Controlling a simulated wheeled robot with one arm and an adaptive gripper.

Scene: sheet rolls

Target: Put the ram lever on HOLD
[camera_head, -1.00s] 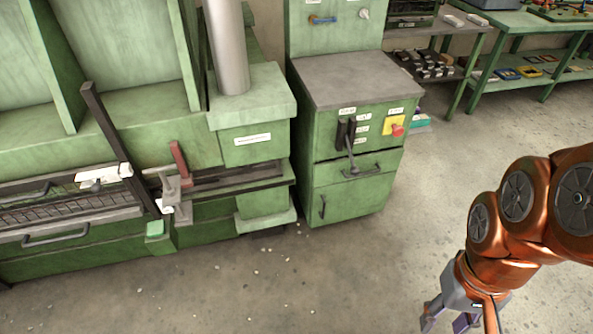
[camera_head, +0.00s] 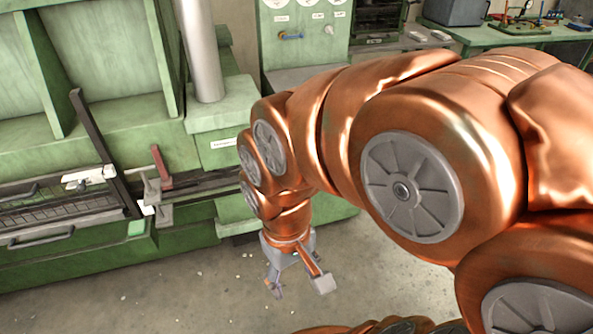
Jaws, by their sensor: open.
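The ram lever is not visible now. My arm covers the front of the green control cabinet (camera_head: 338,212), where a dark lever beside several small labels showed earlier. I cannot tell the lever's position now. My gripper (camera_head: 298,287) is open and points down over the concrete floor, in front of the cabinet and the press, with nothing between its fingers.
The large green press (camera_head: 120,130) stands at the left, with a dark upright bar (camera_head: 100,145) and a red handle (camera_head: 160,163). A gauge panel (camera_head: 303,38) rises behind the cabinet. A green bench (camera_head: 480,36) is at the back right. Open floor (camera_head: 180,300) lies at the bottom left.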

